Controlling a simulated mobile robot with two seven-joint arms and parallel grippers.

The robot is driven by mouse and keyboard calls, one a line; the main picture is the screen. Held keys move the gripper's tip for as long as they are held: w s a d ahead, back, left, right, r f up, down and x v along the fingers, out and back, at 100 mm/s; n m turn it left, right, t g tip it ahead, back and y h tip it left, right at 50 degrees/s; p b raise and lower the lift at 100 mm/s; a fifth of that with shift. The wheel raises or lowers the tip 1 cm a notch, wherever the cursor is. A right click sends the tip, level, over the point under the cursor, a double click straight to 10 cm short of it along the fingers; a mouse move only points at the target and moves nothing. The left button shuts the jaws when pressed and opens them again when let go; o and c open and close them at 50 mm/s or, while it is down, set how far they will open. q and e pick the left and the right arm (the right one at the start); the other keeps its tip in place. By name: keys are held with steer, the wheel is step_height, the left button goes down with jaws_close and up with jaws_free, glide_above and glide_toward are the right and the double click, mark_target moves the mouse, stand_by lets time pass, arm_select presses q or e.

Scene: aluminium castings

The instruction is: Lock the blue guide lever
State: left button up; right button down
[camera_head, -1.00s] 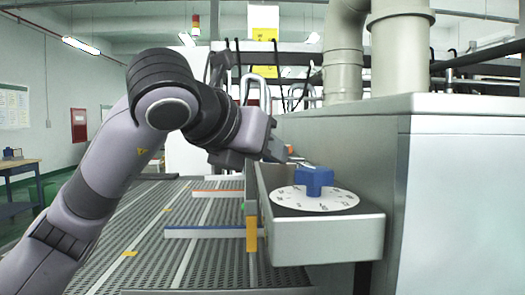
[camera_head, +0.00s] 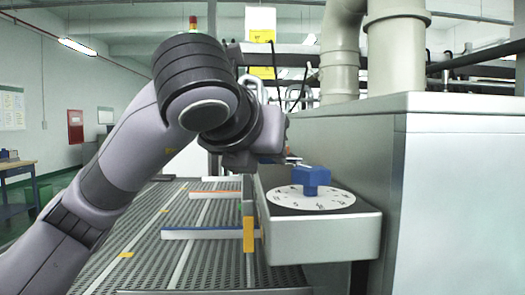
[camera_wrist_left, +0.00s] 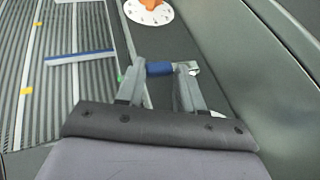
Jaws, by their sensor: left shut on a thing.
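A blue piece, apparently the blue guide lever (camera_wrist_left: 160,68), sits between the fingertips of my left gripper (camera_wrist_left: 166,72) in the left wrist view. The gripper is shut on it. In the head view my left gripper (camera_head: 283,160) is just behind the blue knob (camera_head: 311,178), beside the machine wall; the lever is mostly hidden there by the hand. The blue knob stands on a white dial (camera_head: 300,202) on the grey shelf. A blue-edged guide rail (camera_head: 205,234) lies across the conveyor; it also shows in the left wrist view (camera_wrist_left: 80,57). My right gripper is not in view.
An orange-edged rail (camera_head: 213,193) lies farther back on the conveyor (camera_head: 190,268). An orange knob (camera_wrist_left: 150,4) on another white dial (camera_wrist_left: 148,15) is ahead in the wrist view. The machine wall (camera_head: 460,190) blocks the right side; a yellow block (camera_head: 249,234) hangs at the shelf's left.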

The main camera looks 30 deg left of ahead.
arm_select(q)
steer(key=shift+d+f, duration=0.15)
stand_by(0.6)
steer(key=o, duration=1.1)
steer(key=shift+s+r, duration=0.4)
steer(key=shift+s, duration=0.05)
steer(key=shift+b+v, duration=0.4)
steer(key=shift+v, duration=2.6)
steer(key=shift+d+f, duration=0.1)
